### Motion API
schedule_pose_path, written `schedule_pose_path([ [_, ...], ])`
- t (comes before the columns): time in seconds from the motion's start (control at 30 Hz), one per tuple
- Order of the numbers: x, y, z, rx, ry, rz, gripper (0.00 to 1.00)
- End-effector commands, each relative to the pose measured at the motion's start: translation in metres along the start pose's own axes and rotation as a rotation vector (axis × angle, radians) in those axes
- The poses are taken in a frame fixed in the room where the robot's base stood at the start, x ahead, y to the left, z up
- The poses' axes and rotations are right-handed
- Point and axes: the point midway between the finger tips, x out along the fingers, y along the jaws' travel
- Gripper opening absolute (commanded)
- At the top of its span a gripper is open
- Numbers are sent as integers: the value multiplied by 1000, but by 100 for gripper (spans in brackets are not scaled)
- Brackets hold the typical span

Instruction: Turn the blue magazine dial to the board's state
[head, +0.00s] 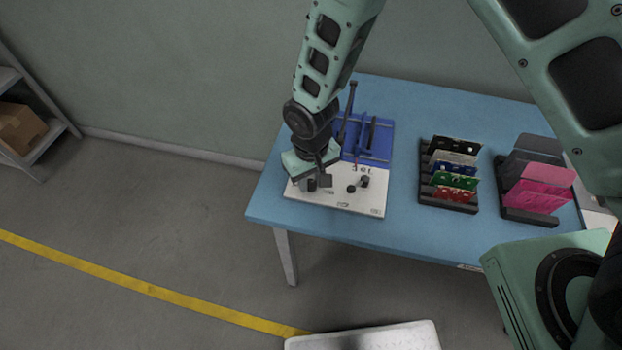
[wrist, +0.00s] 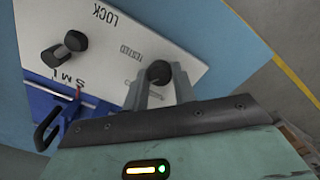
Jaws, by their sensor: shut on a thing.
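My gripper (head: 319,183) is over the left part of a white panel (head: 345,202) at the front of a blue magazine fixture (head: 380,146). In the wrist view my gripper (wrist: 161,88) is shut on a round black knob (wrist: 158,72) beside the printed word TESTED. The other print by this knob is too small or hidden to read. A second black dial (wrist: 65,48), with a bar-shaped grip, stands free by the letters S, M, L; it also shows in the head view (head: 358,184).
Right of the fixture, a black rack (head: 449,206) holds several upright cards in black, white, blue, green and red. Another rack (head: 527,217) holds pink and grey plates. The blue table (head: 410,100) is bare behind them. Its front edge lies close to the panel.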

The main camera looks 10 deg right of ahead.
Motion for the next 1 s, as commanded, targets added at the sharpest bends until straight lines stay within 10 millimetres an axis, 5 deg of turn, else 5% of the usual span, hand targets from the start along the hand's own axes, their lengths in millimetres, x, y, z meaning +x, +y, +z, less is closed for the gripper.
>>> schedule_pose_path([
  [1.0, -1, 0, -1, -963, 3, 0, 4],
])
